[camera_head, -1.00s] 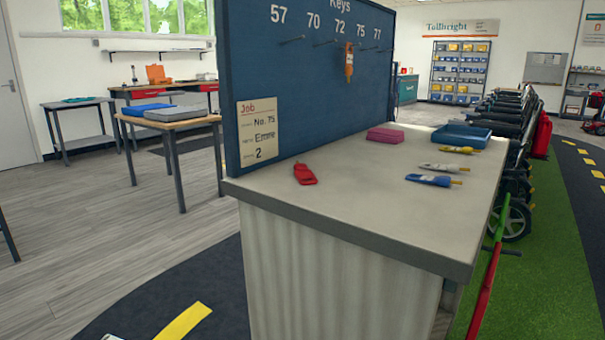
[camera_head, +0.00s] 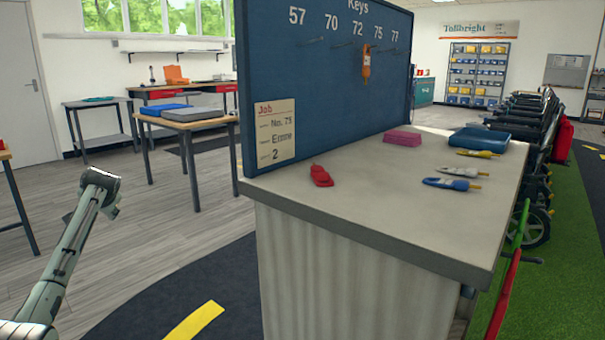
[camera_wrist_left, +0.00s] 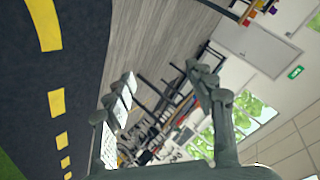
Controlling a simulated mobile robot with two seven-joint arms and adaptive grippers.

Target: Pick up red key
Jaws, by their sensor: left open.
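The red key (camera_head: 321,176) lies flat on the grey counter top (camera_head: 390,205), near its left edge and close to the foot of the blue key board (camera_head: 330,95). My left arm (camera_head: 75,240) comes in from the lower left of the head view, over the floor and well to the left of the counter. My left gripper (camera_wrist_left: 162,85) shows in the left wrist view with its fingers apart and nothing between them. The red key is not in that view. My right gripper is in neither view.
An orange key (camera_head: 366,62) hangs on the board. A pink block (camera_head: 402,138), a blue tray (camera_head: 478,139), a yellow key (camera_head: 477,153), a grey key (camera_head: 457,171) and a blue key (camera_head: 451,184) lie farther along the counter. The counter's front area is clear.

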